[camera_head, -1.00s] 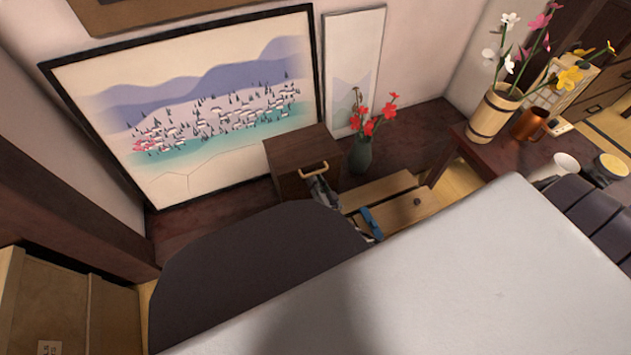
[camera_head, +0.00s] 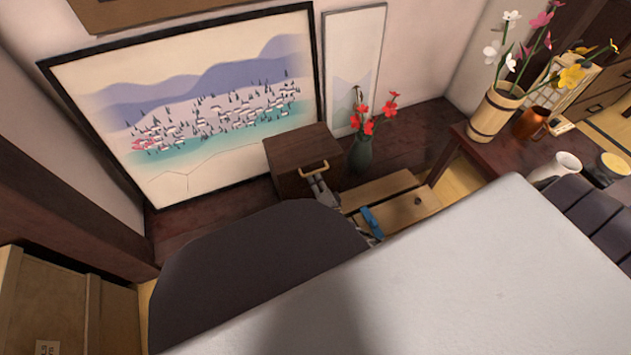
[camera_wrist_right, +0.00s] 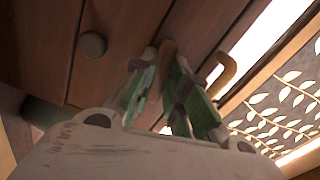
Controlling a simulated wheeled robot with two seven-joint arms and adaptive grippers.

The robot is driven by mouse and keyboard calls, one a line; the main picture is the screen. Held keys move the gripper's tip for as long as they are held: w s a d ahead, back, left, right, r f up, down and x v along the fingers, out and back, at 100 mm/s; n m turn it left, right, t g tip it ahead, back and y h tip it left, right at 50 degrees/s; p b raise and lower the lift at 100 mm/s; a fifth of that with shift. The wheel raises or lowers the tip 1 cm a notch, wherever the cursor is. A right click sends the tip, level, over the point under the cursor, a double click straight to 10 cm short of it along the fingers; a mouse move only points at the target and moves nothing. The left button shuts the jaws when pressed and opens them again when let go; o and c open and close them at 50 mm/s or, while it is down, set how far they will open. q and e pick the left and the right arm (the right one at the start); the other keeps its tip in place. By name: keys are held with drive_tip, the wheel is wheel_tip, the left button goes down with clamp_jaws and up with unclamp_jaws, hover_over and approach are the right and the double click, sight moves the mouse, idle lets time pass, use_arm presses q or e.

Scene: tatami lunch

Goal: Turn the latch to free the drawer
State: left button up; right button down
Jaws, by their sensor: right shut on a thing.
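A small dark wooden cabinet (camera_head: 300,150) stands against the back wall, with a brass handle-like piece (camera_head: 314,168) on its front edge. My right gripper (camera_head: 315,182) is at this piece, small and partly covered by the pale surface and dark shape in front. In the right wrist view, the fingers of my right gripper (camera_wrist_right: 167,72) are closed around a brass part, and a curved brass end (camera_wrist_right: 226,74) shows just right of them. A round dark knob (camera_wrist_right: 92,43) sits on the brown wood to the left. I cannot tell which piece is the latch. My left gripper is not in view.
A vase with red flowers (camera_head: 361,152) stands close right of the cabinet. A low light-wood box (camera_head: 395,208) is below it. A framed picture (camera_head: 190,110) leans behind on the left. A side table (camera_head: 470,150) with a wooden bucket (camera_head: 493,115) stands at the right.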

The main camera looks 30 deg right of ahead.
drive_tip(key=shift+m, duration=1.2)
drive_tip(key=c, duration=1.4)
unclamp_jaws()
drive_tip(key=shift+s, duration=0.15)
drive_tip(key=shift+s+a, duration=0.2)
drive_tip(key=shift+s, duration=2.75)
drive_tip(key=shift+s+a, duration=0.15)
drive_tip(key=shift+s, duration=2.75)
